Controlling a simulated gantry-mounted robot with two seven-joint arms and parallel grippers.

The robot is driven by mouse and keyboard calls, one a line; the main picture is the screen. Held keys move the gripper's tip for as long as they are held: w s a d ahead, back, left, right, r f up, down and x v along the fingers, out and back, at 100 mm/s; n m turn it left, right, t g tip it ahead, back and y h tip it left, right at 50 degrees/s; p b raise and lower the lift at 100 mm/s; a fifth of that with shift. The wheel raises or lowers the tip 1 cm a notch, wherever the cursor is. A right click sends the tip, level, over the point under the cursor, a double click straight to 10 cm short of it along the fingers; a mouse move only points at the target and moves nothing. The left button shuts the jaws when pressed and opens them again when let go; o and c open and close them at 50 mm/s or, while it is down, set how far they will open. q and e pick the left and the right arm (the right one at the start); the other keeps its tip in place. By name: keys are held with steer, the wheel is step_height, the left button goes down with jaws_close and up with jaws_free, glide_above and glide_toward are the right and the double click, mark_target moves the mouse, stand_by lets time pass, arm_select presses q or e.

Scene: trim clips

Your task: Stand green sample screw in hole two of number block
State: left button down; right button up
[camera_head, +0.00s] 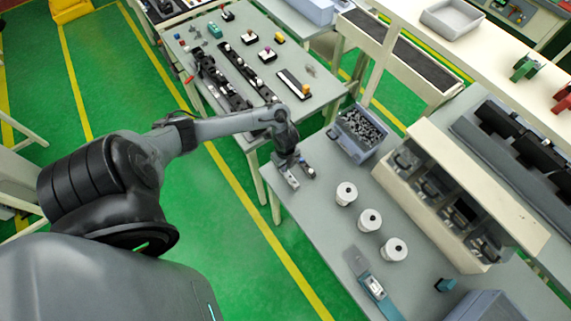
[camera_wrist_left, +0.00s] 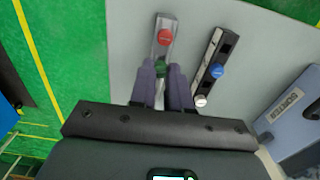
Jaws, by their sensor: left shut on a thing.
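My left gripper (camera_head: 288,163) is at the near left corner of the grey table. In the left wrist view, its two purple-grey fingers (camera_wrist_left: 161,74) are shut on the green screw (camera_wrist_left: 160,68), at the near end of a narrow grey block (camera_wrist_left: 164,52). A red screw (camera_wrist_left: 165,36) stands farther along this block. A black block (camera_wrist_left: 208,62) lies beside it, with a blue screw (camera_wrist_left: 216,71) and a white one (camera_wrist_left: 201,101). No hole numbers are readable, and the fingers hide whether the green screw is seated. My right gripper is out of view.
A grey-blue bin of dark small parts (camera_head: 357,132) stands behind the blocks; its labelled side shows in the wrist view (camera_wrist_left: 292,108). Several white spools (camera_head: 369,219) stand to the right. The table's left edge is close to the blocks.

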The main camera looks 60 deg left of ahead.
arm_select(q)
steer(key=shift+f+b, duration=0.65)
steer(key=shift+f, duration=0.35)
stand_by(0.4)
steer(key=c, duration=1)
jaws_free()
step_height(320, 180, up, 9)
steer(key=shift+r+p, duration=0.15)
steer(key=shift+p, duration=0.7)
steer(key=shift+r+p, duration=0.3)
steer(key=shift+r, duration=0.5)
